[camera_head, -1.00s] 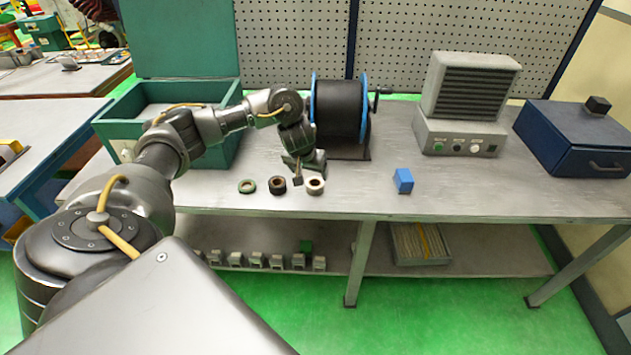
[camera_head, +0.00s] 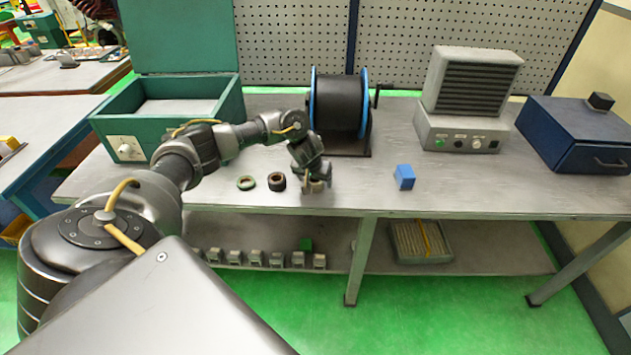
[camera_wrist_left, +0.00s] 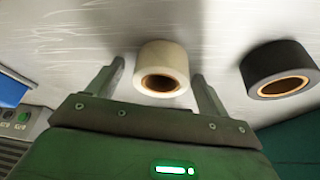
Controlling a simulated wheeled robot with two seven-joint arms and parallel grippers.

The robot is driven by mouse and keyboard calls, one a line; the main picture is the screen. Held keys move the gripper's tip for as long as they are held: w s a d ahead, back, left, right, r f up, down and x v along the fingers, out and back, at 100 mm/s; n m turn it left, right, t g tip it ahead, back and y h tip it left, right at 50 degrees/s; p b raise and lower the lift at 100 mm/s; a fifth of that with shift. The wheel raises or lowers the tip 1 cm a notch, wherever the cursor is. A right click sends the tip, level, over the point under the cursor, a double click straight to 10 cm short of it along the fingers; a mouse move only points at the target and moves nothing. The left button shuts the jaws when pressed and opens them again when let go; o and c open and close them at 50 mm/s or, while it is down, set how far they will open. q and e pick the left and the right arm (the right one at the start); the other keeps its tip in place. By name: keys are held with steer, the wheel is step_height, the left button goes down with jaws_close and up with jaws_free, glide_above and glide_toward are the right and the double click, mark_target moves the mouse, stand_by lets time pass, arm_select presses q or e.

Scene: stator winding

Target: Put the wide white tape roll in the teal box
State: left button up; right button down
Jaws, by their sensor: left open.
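The wide white tape roll (camera_wrist_left: 163,62) stands on the bench between the two fingers of my left gripper (camera_wrist_left: 163,85) in the left wrist view. The fingers are open, one on each side of the roll, with small gaps showing. In the head view my left gripper (camera_head: 316,185) is low over the bench and mostly hides the white roll. The teal box (camera_head: 125,117) stands at the left of the bench with its lid up. My right gripper is not in view.
A black spool with blue flanges (camera_head: 339,104) stands behind. A blue block (camera_head: 404,177) lies to the right, with clear bench around it.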

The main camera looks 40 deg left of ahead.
arm_select(q)
steer(key=shift+c, duration=0.5)
steer(key=c, duration=1.1)
steer(key=shift+r, duration=0.1)
steer(key=shift+r, duration=0.1)
